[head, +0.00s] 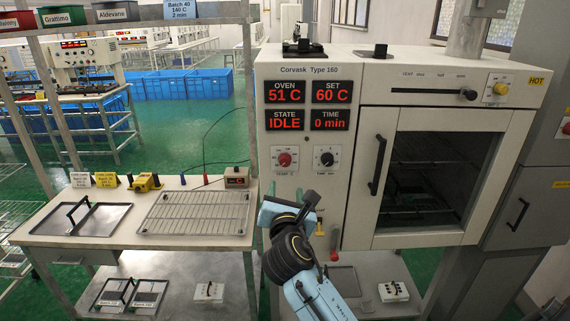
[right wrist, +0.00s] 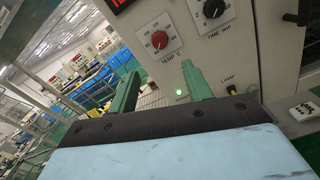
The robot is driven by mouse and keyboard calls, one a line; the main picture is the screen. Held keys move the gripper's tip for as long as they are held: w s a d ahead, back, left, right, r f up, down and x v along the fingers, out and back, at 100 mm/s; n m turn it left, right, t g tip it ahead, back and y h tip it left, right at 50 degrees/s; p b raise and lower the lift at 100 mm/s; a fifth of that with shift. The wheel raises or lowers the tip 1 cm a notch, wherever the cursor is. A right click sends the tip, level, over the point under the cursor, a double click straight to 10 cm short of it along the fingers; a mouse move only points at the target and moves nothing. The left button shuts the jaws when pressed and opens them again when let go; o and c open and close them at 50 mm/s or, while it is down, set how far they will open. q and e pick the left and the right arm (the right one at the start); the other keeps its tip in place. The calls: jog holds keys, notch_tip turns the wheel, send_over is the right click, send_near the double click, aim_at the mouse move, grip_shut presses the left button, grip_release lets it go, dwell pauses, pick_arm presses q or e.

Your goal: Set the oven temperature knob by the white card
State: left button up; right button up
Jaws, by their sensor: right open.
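The oven (head: 310,190) has a red temperature knob (head: 284,159) below its displays. They read OVEN 51 C, SET 60 C, IDLE and 0 min. The red knob also shows in the right wrist view (right wrist: 160,40), with a dial around it. A small white card (head: 81,180) stands at the back of the left table, beside a yellow card (head: 106,180); I cannot read its print surely. My right gripper (head: 290,202) is below the red knob, apart from it. Its green fingers are spread and empty in the right wrist view (right wrist: 160,72). My left gripper is out of view.
A black time knob (head: 327,159) sits just right of the red one. The oven door (head: 379,200) is shut. A wire rack (head: 195,214) and a handled tray (head: 110,220) lie on the table. A bluish card (head: 180,9) hangs above, reading 140 C.

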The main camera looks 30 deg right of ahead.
aim_at(285, 163)
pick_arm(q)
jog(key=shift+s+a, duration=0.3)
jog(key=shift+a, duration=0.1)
pick_arm(e)
jog(key=x, duration=1.3)
jog(key=c, duration=1)
jog(key=shift+o, duration=0.2)
